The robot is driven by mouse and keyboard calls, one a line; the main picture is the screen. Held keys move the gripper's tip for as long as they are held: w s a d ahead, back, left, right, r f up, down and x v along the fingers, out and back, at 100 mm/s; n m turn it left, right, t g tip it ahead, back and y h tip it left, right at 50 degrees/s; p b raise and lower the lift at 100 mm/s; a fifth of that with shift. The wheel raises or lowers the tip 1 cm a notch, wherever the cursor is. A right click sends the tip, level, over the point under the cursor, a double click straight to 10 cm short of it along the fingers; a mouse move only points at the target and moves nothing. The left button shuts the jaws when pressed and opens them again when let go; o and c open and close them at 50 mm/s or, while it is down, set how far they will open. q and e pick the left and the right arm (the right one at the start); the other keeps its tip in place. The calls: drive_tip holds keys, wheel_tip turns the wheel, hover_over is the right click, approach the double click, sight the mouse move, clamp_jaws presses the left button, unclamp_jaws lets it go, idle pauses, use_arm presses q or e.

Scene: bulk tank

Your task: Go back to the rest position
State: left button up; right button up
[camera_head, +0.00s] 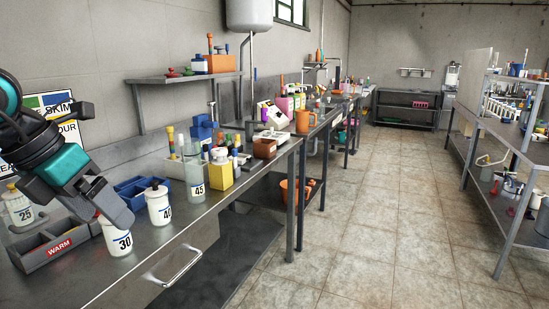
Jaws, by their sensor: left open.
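My left gripper (104,196), dark grey with a teal part, comes in from the left edge. It is open, above the near left of the steel bench, and its fingers point down to the right. The fingers overlap the top of a white bottle marked 30 (117,238) in the picture; I cannot tell whether they touch it. No object shows held between the fingers. My right gripper is not in view.
A grey tray labelled WARM (58,252) lies below my left arm. Bottles marked 45 (195,182) and 25 (18,208) stand nearby, with a blue divided box (130,190) behind. A wall shelf (185,77) overhangs the bench. The tiled aisle (385,200) is clear.

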use_arm(q)
drive_tip(key=s+d+f+n+t+h+p, duration=0.1)
drive_tip(key=d+f+n+t+h+p, duration=0.15)
drive_tip(key=d+n+h, duration=1.1)
wheel_tip(320, 180, down, 15)
drive_tip(key=w+a+n+t+y+p, duration=0.2)
drive_tip(key=n+t+y, duration=0.8)
drive_tip(key=n, duration=0.6)
drive_tip(key=s+a+f+n+g+y, duration=0.1)
drive_tip(key=s+f+n, duration=0.3)
drive_tip(key=f, duration=0.5)
drive_tip(key=s+a+f+n+g+y, duration=0.1)
drive_tip(key=s+f+n+g+y, duration=0.2)
drive_tip(key=s+f, duration=0.6)
drive_tip(key=shift+s+f+n+g+p, duration=0.2)
drive_tip(key=shift+n+g+p, duration=0.25)
drive_tip(key=shift+g, duration=0.4)
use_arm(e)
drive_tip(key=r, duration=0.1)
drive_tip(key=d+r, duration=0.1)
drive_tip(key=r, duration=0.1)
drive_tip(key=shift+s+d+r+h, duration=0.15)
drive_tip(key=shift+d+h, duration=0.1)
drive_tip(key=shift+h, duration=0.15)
